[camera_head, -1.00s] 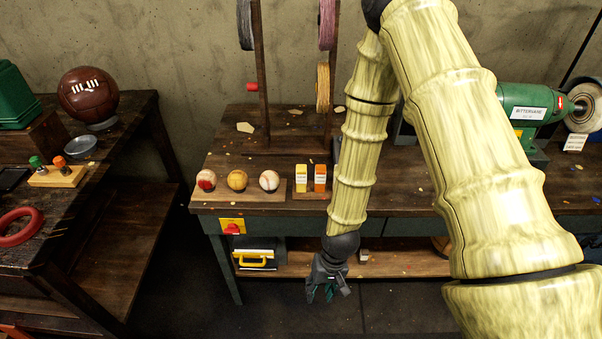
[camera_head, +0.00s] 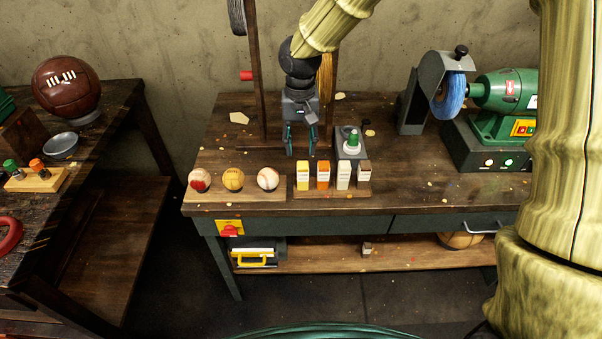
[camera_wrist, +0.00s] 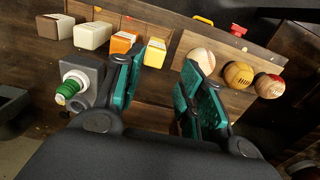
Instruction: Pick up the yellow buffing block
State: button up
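The yellow buffing block (camera_head: 303,176), with a white label, stands upright at the left end of a row of blocks on a small wooden stand (camera_head: 331,190). The wrist view shows the yellow block (camera_wrist: 154,54) just beyond the fingers, partly overlapped by the left one. My gripper (camera_head: 301,150) hangs over the bench behind the row, fingers pointing down. It is open and empty, and appears apart from the block. The gripper (camera_wrist: 170,64) also shows its spread green-padded fingers in the wrist view.
An orange block (camera_head: 323,175) stands beside the yellow one, with pale and brown-topped blocks further right. Three balls (camera_head: 233,180) sit on a board to the left. A green-capped bottle (camera_head: 352,144) stands right of my gripper. A wooden rack (camera_head: 262,90) rises behind.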

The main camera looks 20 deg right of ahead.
aim_at(303, 164)
jog(key=shift+d+f+p, duration=0.15)
jog(key=shift+f+p, duration=0.05)
jog(key=shift+f, duration=1.15)
jog(key=shift+d+f+p, duration=0.1)
jog(key=shift+f+p, duration=0.1)
jog(key=shift+f, duration=1.1)
jog(key=shift+w+d+f+p, duration=0.2)
jog(key=shift+f+p, duration=0.15)
jog(key=shift+f, duration=0.55)
jog(key=shift+w+d+f+p, duration=0.1)
jog(key=shift+w+f+p, duration=0.15)
jog(key=shift+f, duration=1.4)
jog(key=c, duration=0.7)
